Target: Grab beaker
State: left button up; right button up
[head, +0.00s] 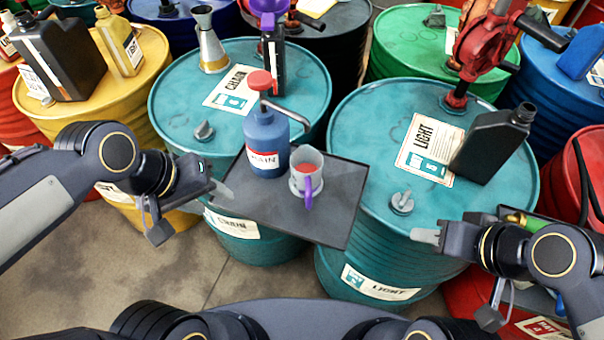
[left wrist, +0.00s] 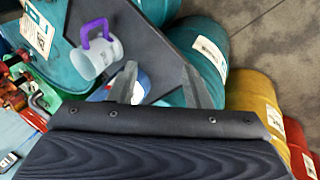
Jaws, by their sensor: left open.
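The beaker (head: 307,174) is a pale, see-through cup with a purple handle and something red showing inside. It stands upright on the dark tray (head: 343,205) between the two teal drums, just right of a blue pump bottle (head: 266,140). My left gripper (head: 219,190) is at the tray's left edge, open and empty, apart from the beaker. In the left wrist view the beaker (left wrist: 100,52) is beyond and left of my open fingers (left wrist: 158,80). My right gripper (head: 428,236) is at the right, in front of the LIGHT drum; its jaw gap is unclear.
The CHAIN drum (head: 180,100) carries a metal funnel can (head: 211,48) and a purple-topped bottle (head: 274,50). The LIGHT drum (head: 375,140) carries a black jug (head: 492,145). A yellow drum with jugs is at the left. The tray's front right is clear.

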pick_arm(q)
jog(key=w+d+n+g+y, duration=0.1)
jog(key=w+d+n+g, duration=0.1)
jog(key=w+d, duration=0.3)
jog(key=n+g+y, duration=0.1)
jog(key=n+y, duration=0.1)
jog(key=y, duration=0.1)
send_over(310, 203)
jog(key=w, duration=0.1)
jog(key=f, duration=0.3)
jog(key=shift+w+a+f, duration=0.15)
jog(key=shift+a+f, duration=0.05)
jog(key=shift+f, duration=0.2)
jog(key=shift+d+f, duration=0.15)
jog(key=shift+f, duration=0.45)
notch_tip(310, 203, down, 7)
jog(key=shift+r+p, duration=0.1)
jog(key=shift+p, duration=0.35)
grip_shut()
